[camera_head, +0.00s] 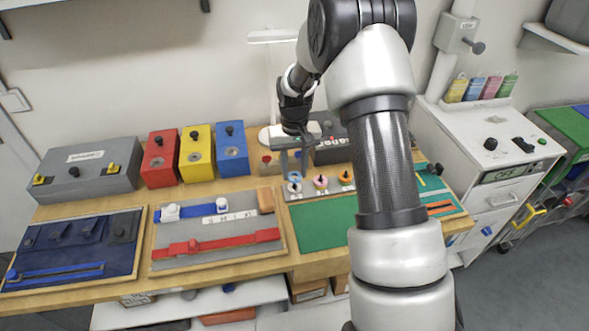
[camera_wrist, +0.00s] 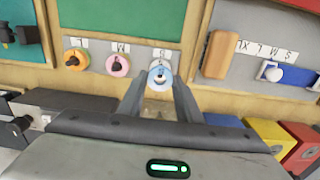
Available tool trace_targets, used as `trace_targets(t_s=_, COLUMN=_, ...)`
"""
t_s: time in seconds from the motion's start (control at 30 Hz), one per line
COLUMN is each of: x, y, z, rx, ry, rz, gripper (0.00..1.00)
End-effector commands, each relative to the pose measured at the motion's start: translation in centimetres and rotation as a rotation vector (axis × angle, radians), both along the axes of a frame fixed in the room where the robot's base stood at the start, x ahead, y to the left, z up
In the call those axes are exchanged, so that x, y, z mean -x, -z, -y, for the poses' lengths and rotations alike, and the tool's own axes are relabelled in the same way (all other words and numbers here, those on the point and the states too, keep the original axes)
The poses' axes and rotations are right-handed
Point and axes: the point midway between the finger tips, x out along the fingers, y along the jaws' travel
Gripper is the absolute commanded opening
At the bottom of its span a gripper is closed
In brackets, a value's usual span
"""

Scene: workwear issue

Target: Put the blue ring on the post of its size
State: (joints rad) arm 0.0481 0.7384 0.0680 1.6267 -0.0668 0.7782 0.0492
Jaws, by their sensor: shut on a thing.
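My gripper (camera_head: 294,167) points down over the left end of a small grey board (camera_head: 308,193) with posts, shut on the blue ring (camera_head: 294,176). In the wrist view the blue ring (camera_wrist: 160,76) sits between the fingertips, in line with the post place labelled S. I cannot tell whether the ring is around that post or just above it. The pink ring (camera_wrist: 117,66) is at the place labelled M, and the orange ring (camera_wrist: 75,60) is at the one labelled L. Both are apart from my gripper.
Red (camera_head: 160,157), yellow (camera_head: 196,152) and blue (camera_head: 231,149) boxes stand left of my gripper. A lamp (camera_head: 272,37) stands behind it. A board with sliders (camera_head: 165,259) lies front left; a green mat (camera_head: 322,228) lies in front of the posts.

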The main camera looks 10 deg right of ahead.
Motion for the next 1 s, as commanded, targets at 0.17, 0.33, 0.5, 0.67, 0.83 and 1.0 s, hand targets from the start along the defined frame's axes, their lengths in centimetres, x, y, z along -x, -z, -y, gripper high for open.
trace_targets(t_s=0.17, x=0.0, y=0.4, z=0.0, rx=0.0, ry=0.0, rz=0.0, gripper=0.11)
trace_targets(t_s=0.33, x=0.0, y=0.6, z=0.0, rx=0.0, ry=0.0, rz=0.0, gripper=0.11)
trace_targets(t_s=0.5, x=0.0, y=0.9, z=0.0, rx=0.0, ry=0.0, rz=-0.001, gripper=0.11)
trace_targets(t_s=0.67, x=0.0, y=1.1, z=0.0, rx=0.0, ry=0.0, rz=-0.001, gripper=0.11)
trace_targets(t_s=0.83, x=0.0, y=1.3, z=0.0, rx=0.0, ry=0.0, rz=-0.001, gripper=0.11)
trace_targets(t_s=1.0, x=0.0, y=1.3, z=0.0, rx=0.0, ry=0.0, rz=0.0, gripper=0.11)
